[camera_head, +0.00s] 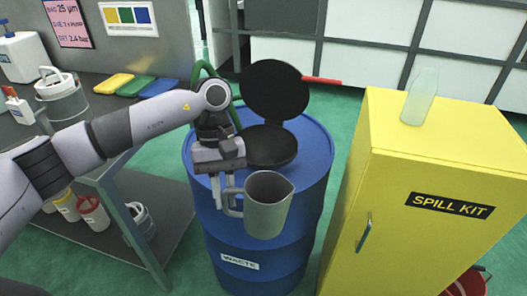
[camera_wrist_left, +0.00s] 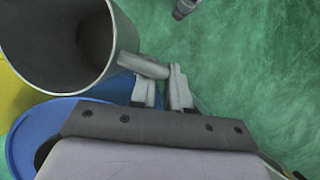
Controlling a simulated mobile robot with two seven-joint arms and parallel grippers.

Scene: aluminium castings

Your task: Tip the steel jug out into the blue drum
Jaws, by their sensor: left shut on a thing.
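The steel jug (camera_head: 268,208) is a grey metal jug, held roughly upright over the near part of the blue drum (camera_head: 225,225), which is labelled WASTE. My left gripper (camera_head: 231,192) is shut on the jug's handle, at the jug's left side. In the left wrist view the gripper's fingers (camera_wrist_left: 162,92) close around the handle, and the jug (camera_wrist_left: 60,45) shows its open mouth and a dark inside. The drum has a round black funnel with its lid (camera_head: 277,90) standing open at the back of its top. The right gripper is not in view.
A yellow spill kit cabinet (camera_head: 400,215) stands close to the right of the drum, with a translucent bottle (camera_head: 420,98) on top. A green hose (camera_head: 205,68) is behind my arm.

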